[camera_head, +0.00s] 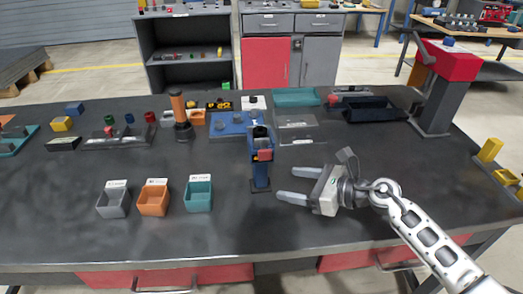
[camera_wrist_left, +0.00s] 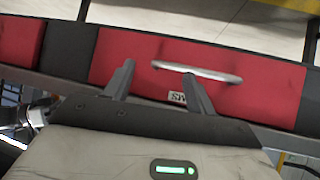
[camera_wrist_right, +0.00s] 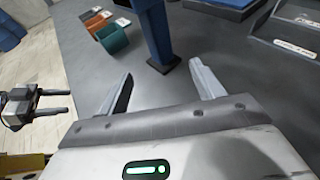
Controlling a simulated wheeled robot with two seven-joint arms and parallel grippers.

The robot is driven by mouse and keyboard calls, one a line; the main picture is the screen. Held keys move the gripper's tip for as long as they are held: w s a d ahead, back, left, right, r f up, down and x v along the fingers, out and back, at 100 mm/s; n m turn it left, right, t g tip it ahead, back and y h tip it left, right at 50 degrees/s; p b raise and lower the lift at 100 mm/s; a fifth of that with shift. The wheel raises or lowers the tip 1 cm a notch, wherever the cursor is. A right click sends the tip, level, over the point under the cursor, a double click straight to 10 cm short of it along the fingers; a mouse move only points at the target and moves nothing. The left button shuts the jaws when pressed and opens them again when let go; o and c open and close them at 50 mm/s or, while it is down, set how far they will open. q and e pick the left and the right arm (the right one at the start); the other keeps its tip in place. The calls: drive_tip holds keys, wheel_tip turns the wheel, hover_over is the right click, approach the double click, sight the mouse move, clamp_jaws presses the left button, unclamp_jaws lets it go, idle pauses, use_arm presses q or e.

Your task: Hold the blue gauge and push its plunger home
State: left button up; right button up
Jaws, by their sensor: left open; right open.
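The blue gauge (camera_head: 261,176) stands upright on a small dark base near the middle of the table, with a red part on its upper front. I cannot make out its plunger clearly. In the right wrist view the lower part of the blue gauge (camera_wrist_right: 152,28) rises beyond the fingers, its top out of frame. My right gripper (camera_head: 284,183) is open and empty, just right of the gauge, fingers pointing left towards it and apart from it. My left gripper (camera_wrist_left: 158,82) is open and empty in its wrist view, with a red drawer front beyond it; the head view does not show it.
Grey, orange (camera_head: 153,202) and teal (camera_head: 198,196) bins stand left of the gauge. A blue fixture (camera_head: 229,126) and clear tray (camera_head: 299,131) lie behind it. A red-topped press (camera_head: 436,100) stands at the right. The table front is clear.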

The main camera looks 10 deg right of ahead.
sight(264, 186)
drive_tip(key=b+x, duration=0.2)
drive_tip(key=x, duration=0.5)
drive_tip(key=shift+f, duration=0.15)
drive_tip(key=shift+b+x, duration=0.4)
drive_tip(key=shift+x, duration=0.4)
use_arm(q)
drive_tip(key=shift+d+f, duration=0.25)
drive_tip(key=shift+f, duration=0.35)
use_arm(e)
clamp_jaws()
use_arm(q)
drive_tip(key=shift+f, duration=0.1)
drive_tip(key=shift+c, duration=0.4)
